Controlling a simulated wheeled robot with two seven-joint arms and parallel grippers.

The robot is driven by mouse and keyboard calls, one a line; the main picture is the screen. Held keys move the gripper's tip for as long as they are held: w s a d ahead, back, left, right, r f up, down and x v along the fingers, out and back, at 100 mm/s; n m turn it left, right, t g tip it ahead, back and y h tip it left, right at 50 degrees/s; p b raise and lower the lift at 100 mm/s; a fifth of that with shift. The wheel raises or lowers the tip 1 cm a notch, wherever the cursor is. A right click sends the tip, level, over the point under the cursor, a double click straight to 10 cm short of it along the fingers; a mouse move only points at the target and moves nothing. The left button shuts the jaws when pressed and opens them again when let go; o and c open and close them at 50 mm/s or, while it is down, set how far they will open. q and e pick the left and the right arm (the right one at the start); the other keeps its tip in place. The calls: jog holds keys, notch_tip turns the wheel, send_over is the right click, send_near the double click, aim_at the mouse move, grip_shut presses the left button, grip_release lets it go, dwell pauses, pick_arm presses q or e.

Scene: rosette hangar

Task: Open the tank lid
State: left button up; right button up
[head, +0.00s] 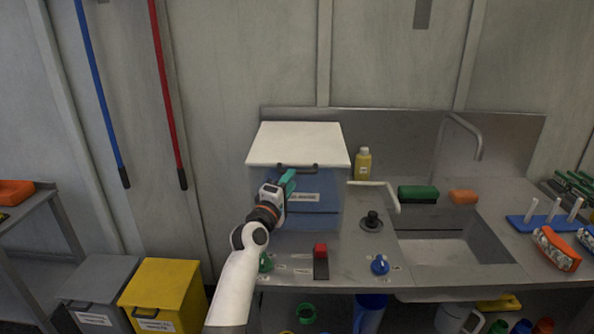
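The tank (325,215) stands on the left part of the steel counter. It has a bluish see-through front with a small white label. Its white lid (300,142) lies over the top and looks shut. A dark bar handle (309,167) sits at the lid's front edge. My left gripper (290,178), with teal fingers, is in front of the tank, just below the left end of the handle. I cannot tell whether it touches the handle or how far its fingers are apart. My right gripper is not in view.
A yellow bottle (363,164) and a pale spout (378,184) are right of the tank. A red switch (321,250), blue knob (380,265) and black knob (372,220) are on the counter. The sink (450,251) is further right. Grey and yellow bins (162,285) stand at lower left.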

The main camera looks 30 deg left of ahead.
pick_arm(q)
jog(key=shift+x, duration=2.55)
jog(key=shift+c, duration=0.5)
grip_shut()
